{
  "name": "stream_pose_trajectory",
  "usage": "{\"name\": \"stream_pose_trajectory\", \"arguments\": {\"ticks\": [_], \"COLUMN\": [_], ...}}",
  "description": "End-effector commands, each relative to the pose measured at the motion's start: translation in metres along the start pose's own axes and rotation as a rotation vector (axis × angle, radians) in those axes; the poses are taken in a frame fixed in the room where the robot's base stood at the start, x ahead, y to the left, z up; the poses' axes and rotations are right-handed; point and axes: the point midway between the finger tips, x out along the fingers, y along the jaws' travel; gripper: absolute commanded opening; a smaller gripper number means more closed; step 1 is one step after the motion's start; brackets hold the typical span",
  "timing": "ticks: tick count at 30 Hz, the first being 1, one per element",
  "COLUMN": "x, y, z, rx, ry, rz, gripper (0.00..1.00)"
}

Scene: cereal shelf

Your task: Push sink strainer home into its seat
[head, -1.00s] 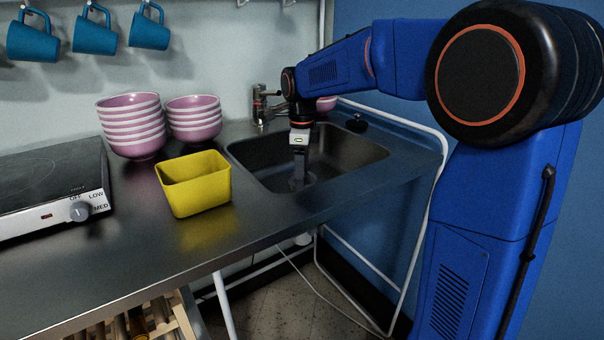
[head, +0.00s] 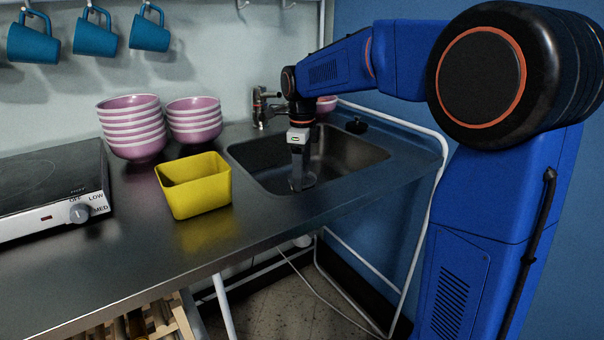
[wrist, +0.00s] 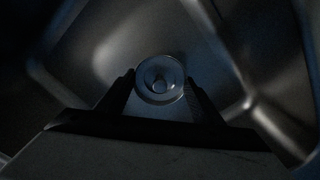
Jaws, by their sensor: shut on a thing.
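The sink strainer (wrist: 160,79) is a round metal piece with a small central knob, seen from above between my fingertips in the wrist view. My gripper (wrist: 160,88) is shut on it, with one dark finger at each side. In the head view my gripper (head: 297,183) points straight down into the sink basin (head: 348,153), low near its floor. The strainer is too small and dark to make out there. The seat under the strainer is hidden, and I cannot tell how deep the strainer sits.
A yellow tub (head: 195,190) stands on the counter left of the sink. Stacked pink bowls (head: 133,128) and a hot plate (head: 50,190) are farther left. The faucet (head: 264,105) rises behind the sink close to my arm.

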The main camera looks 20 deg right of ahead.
Motion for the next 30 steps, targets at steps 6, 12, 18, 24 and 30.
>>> {"name": "stream_pose_trajectory", "arguments": {"ticks": [6,12,18,24,30], "x": [0.0,0.0002,0.0025,0.0058,0.0073], "y": [0.0,0.0,0.0001,0.0001,-0.0001], "z": [0.0,0.0,-0.0001,-0.0001,0.0], "rx": [0.006,0.005,0.005,0.005,0.005], "ry": [0.0,0.0,0.0,0.0,0.0], "rz": [0.0,0.0,0.001,0.001,0.0], "gripper": [0.25,0.25,0.25,0.25,0.25]}}
